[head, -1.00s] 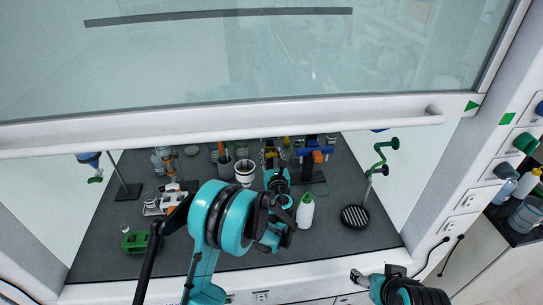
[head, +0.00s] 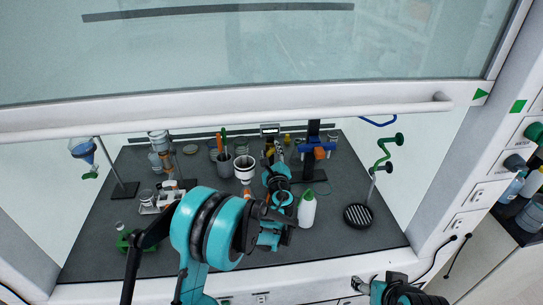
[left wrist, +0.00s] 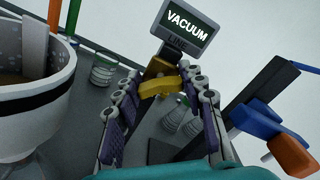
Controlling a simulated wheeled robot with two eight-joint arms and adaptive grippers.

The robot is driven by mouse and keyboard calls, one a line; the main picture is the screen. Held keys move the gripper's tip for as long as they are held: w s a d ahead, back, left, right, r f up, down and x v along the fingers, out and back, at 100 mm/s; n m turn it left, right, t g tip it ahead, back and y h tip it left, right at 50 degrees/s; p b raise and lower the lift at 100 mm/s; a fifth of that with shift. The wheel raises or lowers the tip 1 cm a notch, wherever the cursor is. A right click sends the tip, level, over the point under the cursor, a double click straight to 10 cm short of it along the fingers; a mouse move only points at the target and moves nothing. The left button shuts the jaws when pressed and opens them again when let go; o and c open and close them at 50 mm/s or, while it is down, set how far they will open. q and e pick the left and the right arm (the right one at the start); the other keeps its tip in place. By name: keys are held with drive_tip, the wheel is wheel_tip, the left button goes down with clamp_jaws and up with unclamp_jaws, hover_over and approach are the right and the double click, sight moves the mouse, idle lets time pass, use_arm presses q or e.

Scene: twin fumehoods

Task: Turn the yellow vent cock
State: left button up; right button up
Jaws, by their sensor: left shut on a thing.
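The yellow vent cock (left wrist: 160,88) sits below the black-and-white VACUUM LINE sign (left wrist: 188,20) in the left wrist view. My left gripper (left wrist: 164,80) has its two fingers on either side of the cock and is shut on it. In the head view my left gripper (head: 274,155) reaches to the back of the hood, just below the sign (head: 270,129); the cock is too small there to make out clearly. My right gripper (head: 358,283) is outside, at the front edge, far from the cock; its jaws are too small to judge.
A white cup with a black band (left wrist: 30,95) stands close left of my left gripper. A blue and orange clamp on a stand (left wrist: 268,125) is close right, with small flasks (left wrist: 182,118) behind the fingers. A white bottle with a green cap (head: 307,210) stands beside my left arm.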

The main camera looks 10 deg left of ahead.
use_arm(q)
drive_tip(key=n+b, duration=0.1)
drive_tip(key=n, duration=0.3)
drive_tip(key=shift+a+f+n+b, duration=0.1)
drive_tip(key=shift+f+n+b, duration=0.05)
drive_tip(key=shift+n+b, duration=0.75)
drive_tip(key=shift+n, duration=1.3)
drive_tip(key=o, duration=1.2)
drive_tip(key=shift+s, duration=0.1)
drive_tip(key=v, duration=1.2)
